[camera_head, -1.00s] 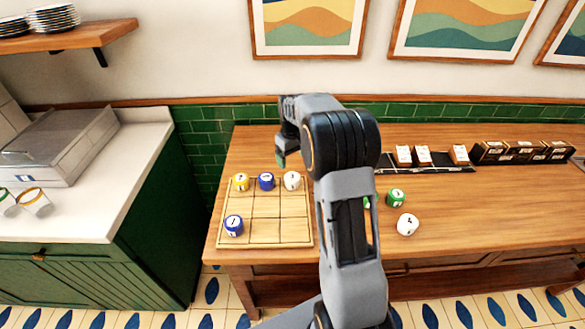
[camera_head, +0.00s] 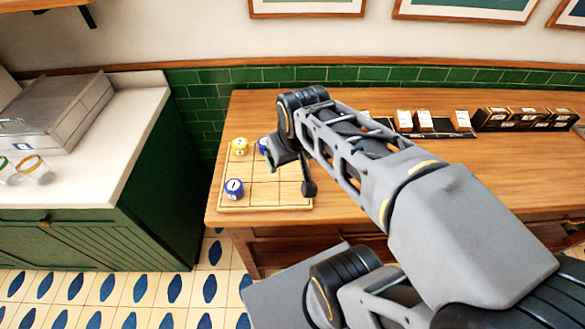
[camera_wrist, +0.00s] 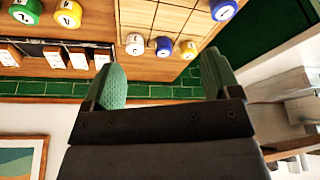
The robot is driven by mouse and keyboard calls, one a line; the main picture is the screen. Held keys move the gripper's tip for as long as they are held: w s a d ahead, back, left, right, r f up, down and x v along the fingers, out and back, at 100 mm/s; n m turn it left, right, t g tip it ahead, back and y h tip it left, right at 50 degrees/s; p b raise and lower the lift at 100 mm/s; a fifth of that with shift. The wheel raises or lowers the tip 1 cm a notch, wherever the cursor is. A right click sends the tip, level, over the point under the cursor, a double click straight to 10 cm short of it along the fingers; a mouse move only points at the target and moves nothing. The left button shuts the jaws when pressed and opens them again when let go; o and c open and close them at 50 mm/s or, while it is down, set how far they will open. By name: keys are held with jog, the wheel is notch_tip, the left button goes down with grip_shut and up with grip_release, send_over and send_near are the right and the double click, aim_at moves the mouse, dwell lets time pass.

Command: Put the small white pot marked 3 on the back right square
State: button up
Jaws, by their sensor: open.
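In the wrist view, which looks upside down, a small white pot (camera_wrist: 134,43) sits on the board (camera_wrist: 178,16) at the end of the back row, the back right square. Its mark is too blurred to read. A blue pot (camera_wrist: 164,46) and a yellow pot (camera_wrist: 188,50) stand beside it in the same row. In the head view my arm hides the white pot; the yellow pot (camera_head: 240,146) and part of the blue one show. My gripper (camera_wrist: 162,64) is open, its green fingers apart with nothing held between them.
Another blue pot (camera_head: 233,188) stands on the board's front left square. Green (camera_wrist: 22,10) and yellow (camera_wrist: 67,13) pots show at the wrist view's corner. Small boxes (camera_head: 525,119) line the table's back right. A tiled wall (camera_head: 205,100) stands behind.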

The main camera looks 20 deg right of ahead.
jog(key=shift+s+a+f, duration=0.2)
jog(key=shift+s+f, duration=0.1)
jog(key=shift+s, duration=0.45)
jog(key=shift+s+a+f, duration=0.2)
jog(key=shift+s+f, duration=0.05)
jog(key=shift+s, duration=0.45)
jog(key=shift+c, duration=0.4)
